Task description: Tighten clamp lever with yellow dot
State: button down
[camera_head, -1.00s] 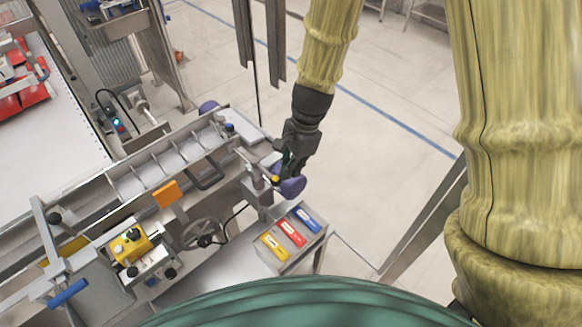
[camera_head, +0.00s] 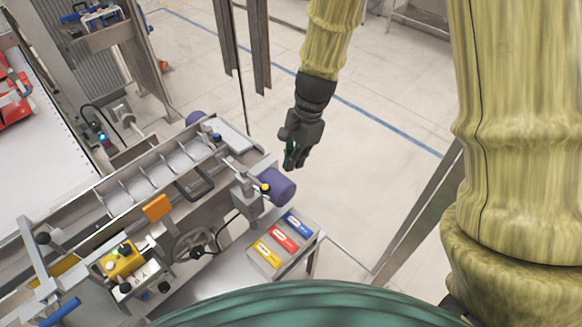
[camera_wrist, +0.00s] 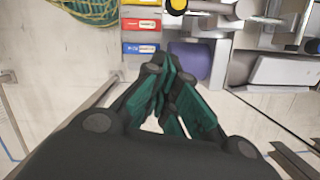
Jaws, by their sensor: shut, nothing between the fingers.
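The clamp lever with the yellow dot (camera_head: 265,187) has a dark knob. It stands at the right end of the conveyor, beside a purple roller (camera_head: 282,188). My gripper (camera_head: 292,163) is shut and empty. It hangs beyond the roller, up and right of the lever in the head view, apart from both. Its green-padded fingers (camera_wrist: 172,75) are together in the wrist view. How far the lever is turned is hard to tell.
A lever with a blue dot (camera_head: 216,137) stands further back on the conveyor (camera_head: 125,195). Blue, red and yellow labelled blocks (camera_head: 283,238) sit on a shelf in front. A handwheel (camera_head: 195,246) is to their left. The floor right of my gripper is clear.

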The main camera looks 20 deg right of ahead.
jog(key=b+v, duration=0.1)
jog(key=v, duration=0.6)
jog(key=shift+b, duration=0.4)
jog(key=shift+w+d, duration=0.1)
